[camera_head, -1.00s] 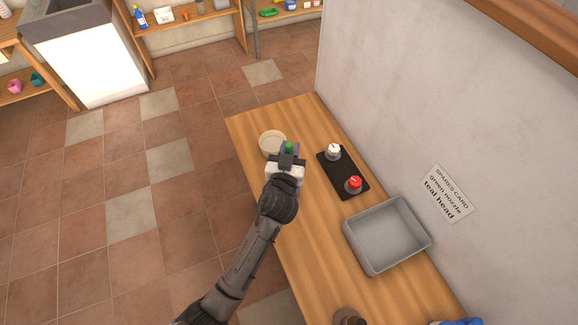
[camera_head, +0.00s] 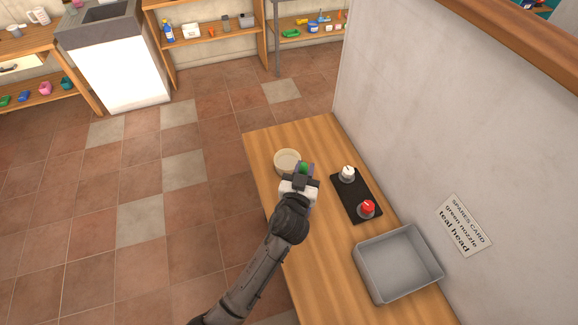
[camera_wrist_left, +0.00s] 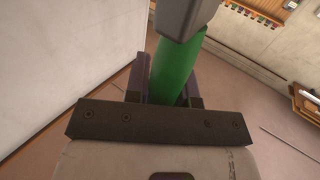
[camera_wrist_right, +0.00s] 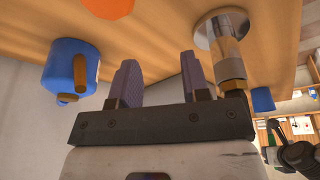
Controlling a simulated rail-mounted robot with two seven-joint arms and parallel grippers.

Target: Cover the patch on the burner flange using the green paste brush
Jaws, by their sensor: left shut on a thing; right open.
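My left gripper (camera_head: 303,178) is shut on the green paste brush (camera_head: 304,168), above the wooden table beside a beige bowl. In the left wrist view the brush's green handle (camera_wrist_left: 175,70) stands between the fingers, with a grey part at its upper end. The brush's tip cannot be made out. My right gripper (camera_wrist_right: 160,82) is open and empty, seen only in the right wrist view. A shiny metal fitting (camera_wrist_right: 222,35) is close to its right finger.
A blue object (camera_wrist_right: 70,68) shows near the right gripper. Open floor lies left.

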